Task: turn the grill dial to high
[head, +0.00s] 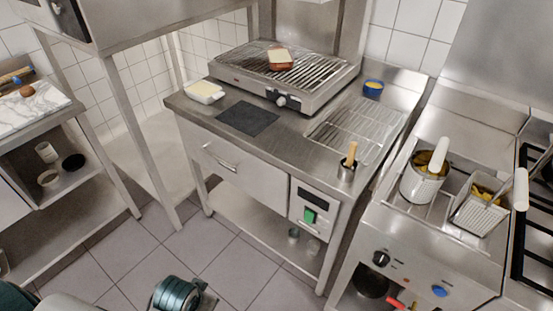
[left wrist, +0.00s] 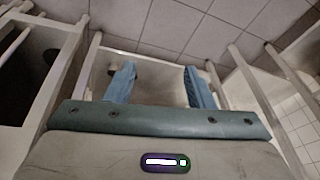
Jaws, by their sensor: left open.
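The grill (head: 240,82) stands on the steel counter at the back, with a slice of bread or toast (head: 281,59) on its bars. Its dial (head: 282,100) is a small knob on the front face; the setting is too small to read. In the left wrist view, my left gripper (left wrist: 159,82) is open with two blue fingers apart and nothing between them. Its fingers do not show in the head view, where teal parts of mine show at the bottom, well short of the grill. My right gripper is not in view.
A fryer with baskets (head: 422,185) stands at right. Floor (head: 235,262) before the counter is clear.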

